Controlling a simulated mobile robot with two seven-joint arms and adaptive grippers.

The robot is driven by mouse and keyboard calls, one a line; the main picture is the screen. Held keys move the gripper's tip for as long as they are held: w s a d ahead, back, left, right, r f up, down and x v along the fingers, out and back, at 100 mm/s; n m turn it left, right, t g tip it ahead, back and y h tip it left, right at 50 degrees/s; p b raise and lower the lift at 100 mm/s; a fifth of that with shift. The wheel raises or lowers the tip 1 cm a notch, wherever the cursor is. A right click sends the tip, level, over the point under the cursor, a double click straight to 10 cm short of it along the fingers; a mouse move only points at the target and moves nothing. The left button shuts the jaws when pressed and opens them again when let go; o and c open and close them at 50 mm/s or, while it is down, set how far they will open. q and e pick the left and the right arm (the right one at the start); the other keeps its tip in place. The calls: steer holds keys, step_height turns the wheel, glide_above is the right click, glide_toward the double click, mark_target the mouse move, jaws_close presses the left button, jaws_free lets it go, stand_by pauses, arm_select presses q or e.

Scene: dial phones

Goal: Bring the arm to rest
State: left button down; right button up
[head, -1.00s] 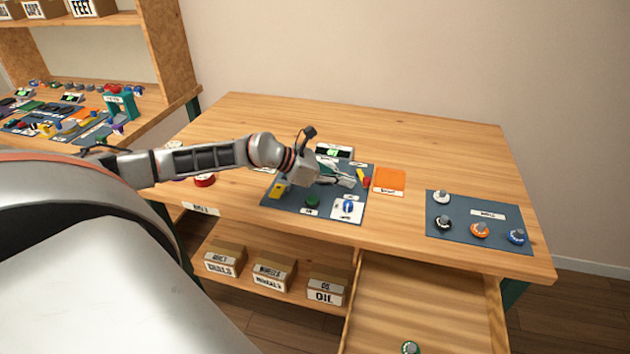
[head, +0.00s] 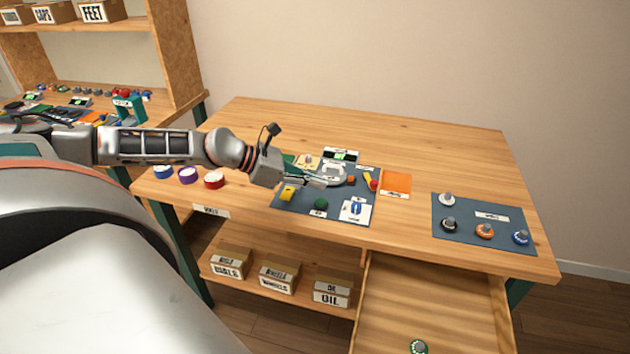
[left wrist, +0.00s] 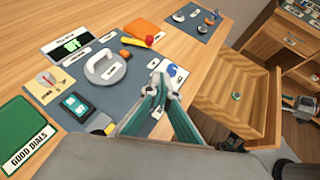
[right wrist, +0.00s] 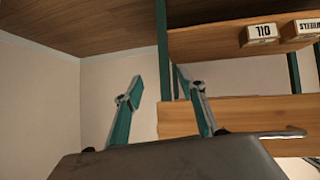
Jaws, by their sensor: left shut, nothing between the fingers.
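My left gripper (head: 318,182) is shut and empty, above the left part of the blue-grey work mat (head: 340,212).
An open drawer (head: 430,300) juts out at the front, with a green dial (head: 418,346) in it. Several dials stand on a second mat (head: 470,240) at the right. An orange pad (head: 397,184) lies beside the work mat.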

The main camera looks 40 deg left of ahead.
arm_select(q)
steer(key=shift+s, duration=0.1)
stand_by(0.6)
